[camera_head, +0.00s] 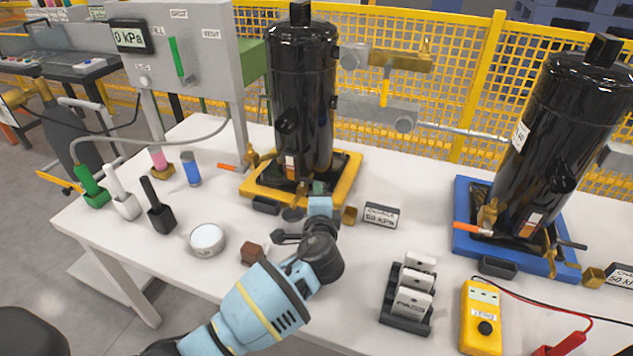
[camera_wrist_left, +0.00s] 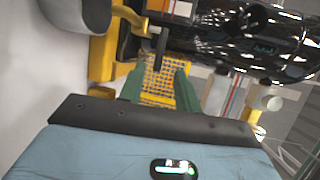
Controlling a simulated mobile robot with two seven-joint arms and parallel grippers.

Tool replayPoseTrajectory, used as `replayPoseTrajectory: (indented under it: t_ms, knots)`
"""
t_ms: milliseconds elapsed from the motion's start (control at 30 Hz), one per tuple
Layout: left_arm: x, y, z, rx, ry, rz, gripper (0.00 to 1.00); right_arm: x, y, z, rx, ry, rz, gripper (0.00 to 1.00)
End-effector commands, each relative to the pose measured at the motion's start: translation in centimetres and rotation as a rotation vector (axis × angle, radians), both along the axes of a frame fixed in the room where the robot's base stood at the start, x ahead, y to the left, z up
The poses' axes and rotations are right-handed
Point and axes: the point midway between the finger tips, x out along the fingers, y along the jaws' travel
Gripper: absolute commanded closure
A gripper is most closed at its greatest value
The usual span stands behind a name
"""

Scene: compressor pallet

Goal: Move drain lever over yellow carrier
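The yellow carrier (camera_head: 347,187) stands on the table and holds a tall black compressor (camera_head: 303,90). My left gripper (camera_head: 318,190) is at its front edge, reaching in from below. In the left wrist view its two green fingers (camera_wrist_left: 160,76) are apart, with a clear gap between them. A dark bar, which looks like the drain lever (camera_wrist_left: 160,50), points toward that gap beside a brass fitting (camera_wrist_left: 141,27). I cannot tell whether the fingers touch it. The yellow carrier (camera_wrist_left: 100,60) shows left of the fingers. In the head view my gripper hides the lever. My right gripper is out of view.
A blue carrier (camera_head: 462,205) with another black compressor (camera_head: 570,140) stands right. A round tin (camera_head: 207,240), a brown block (camera_head: 252,254) and a black rack (camera_head: 405,312) are nearby.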

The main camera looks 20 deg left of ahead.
Motion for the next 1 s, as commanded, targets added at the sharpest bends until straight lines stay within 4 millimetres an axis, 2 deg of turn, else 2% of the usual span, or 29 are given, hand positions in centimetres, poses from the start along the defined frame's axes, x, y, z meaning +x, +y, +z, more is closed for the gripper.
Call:
replayPoseTrajectory:
  t_ms: [167, 400, 600, 1000]
  knots:
    - [1.3, 0.5, -0.2, 0.001, 0.000, 0.001, 0.67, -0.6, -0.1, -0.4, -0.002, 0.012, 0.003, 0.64]
    - [4.4, 1.7, -0.9, 0.001, 0.001, 0.001, 0.67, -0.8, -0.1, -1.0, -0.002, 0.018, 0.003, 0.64]
    - [6.3, 2.4, -1.3, 0.000, 0.001, 0.000, 0.67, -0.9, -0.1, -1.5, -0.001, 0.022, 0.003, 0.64]
    - [7.1, 2.7, -1.4, -0.002, 0.000, -0.001, 0.67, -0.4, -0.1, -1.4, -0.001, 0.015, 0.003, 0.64]
